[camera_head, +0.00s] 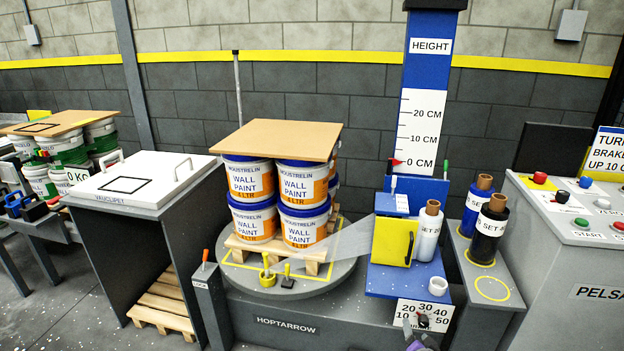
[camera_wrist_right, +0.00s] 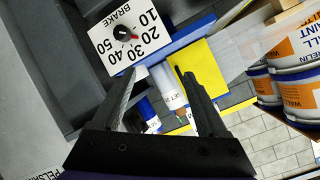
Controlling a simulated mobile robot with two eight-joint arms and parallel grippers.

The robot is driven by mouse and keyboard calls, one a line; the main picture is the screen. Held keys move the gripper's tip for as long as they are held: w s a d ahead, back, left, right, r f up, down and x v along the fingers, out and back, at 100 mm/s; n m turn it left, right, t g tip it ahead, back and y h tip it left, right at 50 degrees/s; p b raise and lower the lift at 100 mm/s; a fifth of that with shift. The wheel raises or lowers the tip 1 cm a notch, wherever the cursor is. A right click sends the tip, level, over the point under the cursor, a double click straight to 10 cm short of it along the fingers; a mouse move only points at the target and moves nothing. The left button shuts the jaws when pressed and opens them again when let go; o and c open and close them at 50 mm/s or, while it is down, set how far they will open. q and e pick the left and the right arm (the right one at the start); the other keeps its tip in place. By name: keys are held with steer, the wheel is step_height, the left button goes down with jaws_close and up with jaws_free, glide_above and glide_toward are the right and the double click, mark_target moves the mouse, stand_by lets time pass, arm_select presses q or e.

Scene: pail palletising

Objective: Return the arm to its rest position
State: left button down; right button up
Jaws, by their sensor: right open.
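My right gripper (camera_head: 414,328) shows at the bottom edge of the head view, in front of the brake dial plate (camera_head: 424,315). Only its tip region is visible there; the arm behind it is out of frame. In the right wrist view, the two dark fingers of the right gripper (camera_wrist_right: 157,76) stand apart with nothing held between them. The brake dial plate (camera_wrist_right: 129,40) and a yellow panel (camera_wrist_right: 200,80) lie beyond the fingers. My left gripper is not in view.
Stacked paint pails (camera_head: 303,190) under a brown board (camera_head: 281,140) stand on a pallet on the round turntable (camera_head: 323,285).

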steer(key=s+a+r+n+g+y, duration=0.1)
steer(key=s+a+r+n+g, duration=0.2)
steer(key=s, duration=0.5)
steer(key=s+a+r+n+g+y, duration=0.1)
steer(key=s+a+r, duration=0.3)
steer(key=s, duration=0.3)
steer(key=s+a+n+g+p, duration=0.1)
steer(key=s+a+n+g, duration=0.15)
steer(key=s, duration=0.95)
steer(key=s+a+n+g, duration=0.2)
steer(key=s+n, duration=0.1)
steer(key=s, duration=0.9)
arm_select(q)
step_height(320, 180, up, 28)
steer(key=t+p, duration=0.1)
steer(key=p, duration=2.3)
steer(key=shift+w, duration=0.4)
arm_select(e)
step_height(320, 180, up, 27)
steer(key=w, duration=0.1)
steer(key=shift+w+r+t+y, duration=0.2)
steer(key=shift+w+t+y, duration=0.1)
steer(key=shift+t, duration=0.15)
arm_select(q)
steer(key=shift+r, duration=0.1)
arm_select(e)
steer(key=shift+s, duration=0.1)
